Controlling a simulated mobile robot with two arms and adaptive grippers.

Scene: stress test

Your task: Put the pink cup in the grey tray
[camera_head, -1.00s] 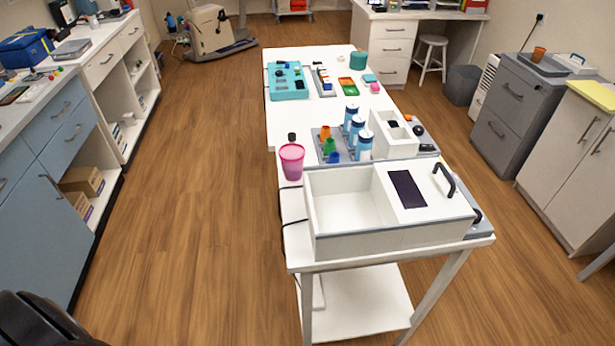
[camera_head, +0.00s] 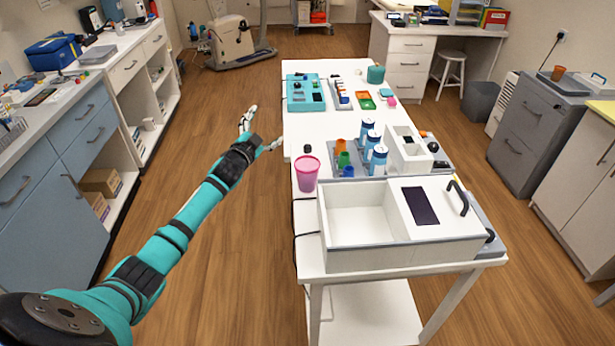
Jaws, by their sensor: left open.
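The pink cup (camera_head: 306,175) stands upright on the white table, near its left edge, just left of a white box. A grey tray (camera_head: 332,160) lies to the right of the cup and holds orange, green and blue cups; part of it is hidden by the white box. Another grey tray (camera_head: 563,86) sits on the grey cabinet at the right with an orange cup. My left gripper (camera_head: 264,128) is open and empty, beyond the pink cup and to its left, beside the table's left edge. It does not touch the cup. My right gripper is out of view.
The white box (camera_head: 358,258) with an open compartment fills the near end of the table (camera_head: 308,232). A small black-topped item (camera_head: 307,149) stands just behind the pink cup. Floor left of the table is clear.

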